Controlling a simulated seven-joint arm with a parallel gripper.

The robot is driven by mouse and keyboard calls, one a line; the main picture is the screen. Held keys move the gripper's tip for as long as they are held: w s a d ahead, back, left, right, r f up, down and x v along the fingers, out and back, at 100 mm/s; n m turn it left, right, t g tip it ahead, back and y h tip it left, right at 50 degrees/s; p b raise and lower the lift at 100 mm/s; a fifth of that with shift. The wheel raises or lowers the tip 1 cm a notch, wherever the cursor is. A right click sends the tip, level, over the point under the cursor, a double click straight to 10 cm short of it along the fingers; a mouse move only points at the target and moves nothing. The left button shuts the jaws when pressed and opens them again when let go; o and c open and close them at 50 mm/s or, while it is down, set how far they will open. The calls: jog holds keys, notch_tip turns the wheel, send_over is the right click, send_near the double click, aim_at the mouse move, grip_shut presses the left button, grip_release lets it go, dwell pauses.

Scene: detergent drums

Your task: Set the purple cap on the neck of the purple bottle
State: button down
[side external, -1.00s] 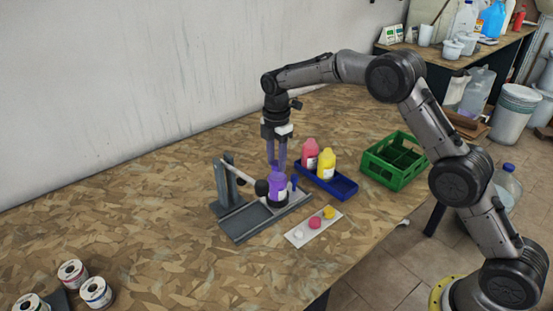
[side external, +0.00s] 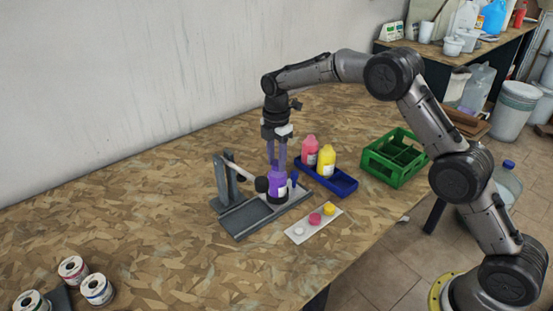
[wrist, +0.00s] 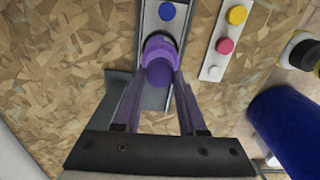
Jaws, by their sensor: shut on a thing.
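The purple bottle (side external: 278,185) stands upright in a grey metal fixture (side external: 240,224), with a dark holder around its lower part. In the wrist view the bottle's lighter purple shoulder (wrist: 157,45) shows beyond the cap. My gripper (side external: 277,165) points straight down over the bottle, and its long purple-grey fingers are shut on the purple cap (wrist: 160,71). The cap is between the fingertips, over the bottle's top. The neck is hidden, so I cannot tell whether the cap touches it.
A blue tray (side external: 340,190) holds a pink bottle (side external: 309,149) and a yellow bottle (side external: 326,160). A green crate (side external: 380,174) stands right of it. A white strip (side external: 304,232) carries white, pink and yellow caps. Spools lie front left.

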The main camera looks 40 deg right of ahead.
aim_at(276, 163)
jog(key=shift+f, duration=0.35)
jog(key=shift+c, duration=2)
grip_release()
jog(key=shift+o, duration=0.3)
jog(key=o, duration=0.3)
jog(key=shift+o, duration=0.2)
jog(key=shift+r, duration=0.15)
jog(key=shift+r, duration=3.65)
